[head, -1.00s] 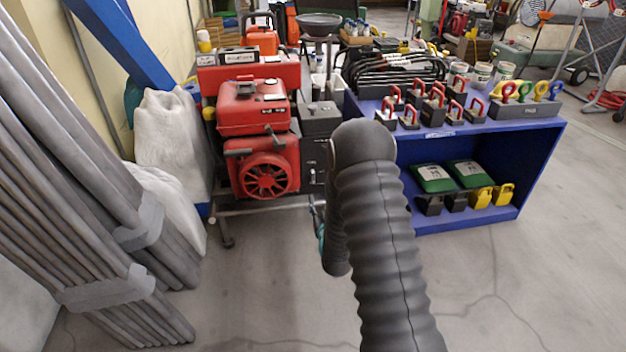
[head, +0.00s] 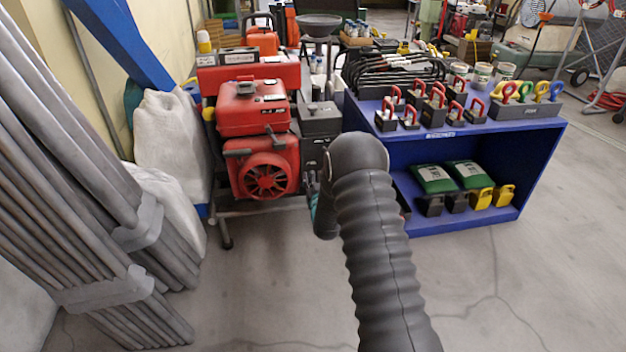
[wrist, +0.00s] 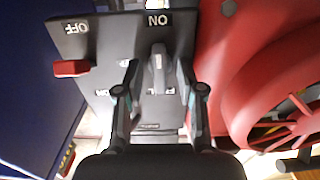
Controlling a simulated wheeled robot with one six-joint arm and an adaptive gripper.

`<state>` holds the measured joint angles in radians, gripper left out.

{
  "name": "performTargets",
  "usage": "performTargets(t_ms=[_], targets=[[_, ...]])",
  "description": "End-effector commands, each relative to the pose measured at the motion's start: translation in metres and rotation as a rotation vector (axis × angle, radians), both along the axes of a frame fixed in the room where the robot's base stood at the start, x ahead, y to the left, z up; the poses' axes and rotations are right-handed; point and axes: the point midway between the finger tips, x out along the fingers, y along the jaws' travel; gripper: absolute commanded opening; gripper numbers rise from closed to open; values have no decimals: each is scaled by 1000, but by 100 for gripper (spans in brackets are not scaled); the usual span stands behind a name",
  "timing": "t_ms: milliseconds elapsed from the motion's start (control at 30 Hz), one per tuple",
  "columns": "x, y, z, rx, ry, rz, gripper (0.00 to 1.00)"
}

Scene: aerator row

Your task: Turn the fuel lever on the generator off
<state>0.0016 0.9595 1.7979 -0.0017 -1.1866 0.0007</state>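The red generator (head: 262,165) stands left of centre in the head view. The wrist view shows its dark control panel (wrist: 120,50) with the lettering upside down: an OFF label (wrist: 76,28) and an ON label (wrist: 158,19). A grey lever (wrist: 157,58) stands below the ON label, in front of a partly hidden label that looks like FUEL. A red handle (wrist: 72,68) sticks out at the panel's left. My gripper (wrist: 157,72) is open, with one finger on each side of the grey lever. I cannot tell whether either finger touches it. My arm mostly hides the gripper in the head view.
A blue shelf unit (head: 470,150) with padlocks on top stands right of the generator. White sacks (head: 165,150) and a stack of grey poles (head: 80,180) stand at the left. The red fan housing (wrist: 290,85) is close to my gripper's right side. The front floor is clear.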

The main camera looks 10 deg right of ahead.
Motion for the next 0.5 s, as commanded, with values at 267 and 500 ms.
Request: performTargets(t_ms=[267, 500], targets=[[0, 0, 0, 0, 0, 0, 1], [0, 0, 1, -1, -2, 0, 0]])
